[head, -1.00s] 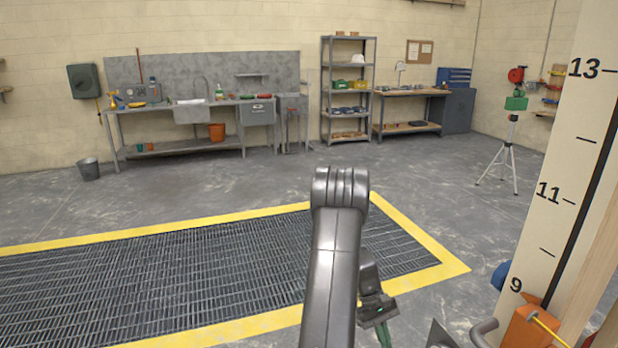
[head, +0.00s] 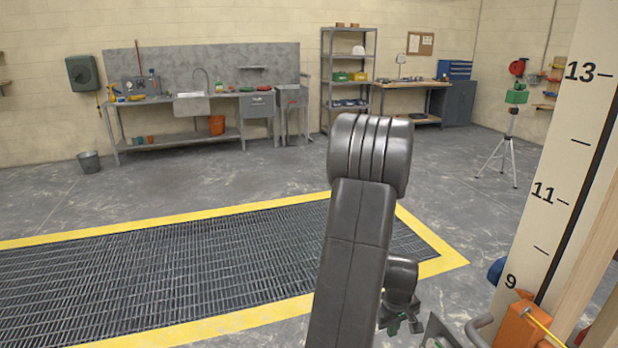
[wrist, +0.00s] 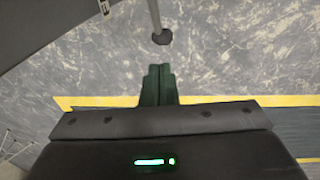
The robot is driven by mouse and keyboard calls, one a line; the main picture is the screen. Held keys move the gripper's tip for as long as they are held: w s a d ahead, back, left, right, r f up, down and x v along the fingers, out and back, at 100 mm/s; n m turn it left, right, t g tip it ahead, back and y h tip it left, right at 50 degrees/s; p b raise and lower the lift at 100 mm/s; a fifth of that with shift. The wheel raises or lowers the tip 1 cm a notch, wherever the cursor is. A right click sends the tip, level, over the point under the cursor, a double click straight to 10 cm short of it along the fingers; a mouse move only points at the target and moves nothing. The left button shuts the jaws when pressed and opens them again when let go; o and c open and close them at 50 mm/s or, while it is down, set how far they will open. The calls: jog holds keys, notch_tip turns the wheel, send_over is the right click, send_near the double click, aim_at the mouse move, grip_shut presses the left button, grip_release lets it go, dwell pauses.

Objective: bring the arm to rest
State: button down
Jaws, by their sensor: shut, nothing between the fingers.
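My gripper (wrist: 158,72) shows in the wrist view with its two dark green fingers together and nothing between them. It points over bare grey concrete floor. In the head view my arm stands raised in the middle, its elbow bent high. The wrist end is low, to the right of the forearm and partly hidden, with a little green showing near the bottom edge.
A floor grating (head: 150,285) with a yellow border (head: 440,265) lies left of and behind my arm. A tall measuring board (head: 560,190) stands close on the right, with an orange block (head: 522,325) at its foot. Workbenches and a shelf (head: 348,75) line the far wall.

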notch_tip(320, 180, up, 10)
jog(key=s+t+b, duration=0.1)
jog(key=s, duration=0.1)
jog(key=shift+s+f, duration=0.15)
jog(key=shift+f, duration=0.1)
jog(key=shift+a, duration=0.1)
dwell(0.4)
